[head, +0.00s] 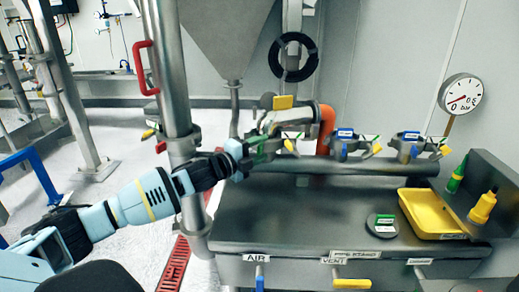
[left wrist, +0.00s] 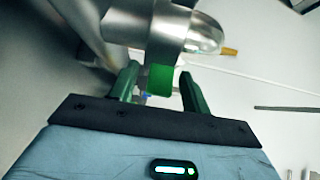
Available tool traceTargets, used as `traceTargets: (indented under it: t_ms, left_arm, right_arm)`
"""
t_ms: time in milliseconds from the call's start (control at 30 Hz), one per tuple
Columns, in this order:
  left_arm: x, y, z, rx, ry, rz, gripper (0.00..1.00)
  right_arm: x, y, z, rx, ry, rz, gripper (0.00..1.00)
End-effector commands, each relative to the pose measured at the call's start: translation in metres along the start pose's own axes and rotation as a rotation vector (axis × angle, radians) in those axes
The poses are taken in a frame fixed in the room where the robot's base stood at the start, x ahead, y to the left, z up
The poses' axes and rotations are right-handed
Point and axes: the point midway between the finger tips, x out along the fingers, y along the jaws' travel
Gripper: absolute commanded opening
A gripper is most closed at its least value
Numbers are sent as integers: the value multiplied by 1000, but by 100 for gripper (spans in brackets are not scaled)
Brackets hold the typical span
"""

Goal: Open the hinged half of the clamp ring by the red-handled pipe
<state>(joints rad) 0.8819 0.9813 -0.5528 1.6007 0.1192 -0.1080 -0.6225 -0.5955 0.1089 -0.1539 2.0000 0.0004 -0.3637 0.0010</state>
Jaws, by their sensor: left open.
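The steel pipe (head: 167,75) with the red handle (head: 144,67) stands upright left of centre in the head view. A steel clamp ring (head: 290,134) with coloured tabs is on the manifold to its right, partly hidden by my gripper. My left gripper (head: 268,147) is open at the left side of this clamp. In the left wrist view, a green tab (left wrist: 160,79) on a rounded steel part (left wrist: 168,35) lies between the tips of my green fingers (left wrist: 158,85). I cannot tell whether the fingers touch it. The ring's hinge is not clear. My right gripper is not in view.
More clamps (head: 345,142) sit along the horizontal steel pipe (head: 350,168). An orange elbow (head: 326,128) is just right of the nearest clamp. A yellow tray (head: 413,222) and a dark round disc (head: 378,231) lie on the bench (head: 300,222). A gauge (head: 461,94) stands at right.

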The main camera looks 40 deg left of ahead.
Motion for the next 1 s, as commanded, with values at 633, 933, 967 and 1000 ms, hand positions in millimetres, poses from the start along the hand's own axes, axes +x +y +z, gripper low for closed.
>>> traceTargets:
  t_ms: [633, 933, 967, 1000]
  left_arm:
    - [3, -2, 0, 1, 1, -3, 11]
    - [2, -4, 2, 3, 1, -7, 0]
    - [1, -5, 4, 3, 1, -7, 0]
    - [-1, -5, 6, 3, 2, -8, 0]
  right_arm:
    - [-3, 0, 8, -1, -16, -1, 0]
    - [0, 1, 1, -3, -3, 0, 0]
    - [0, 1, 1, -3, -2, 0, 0]
    - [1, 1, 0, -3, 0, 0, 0]
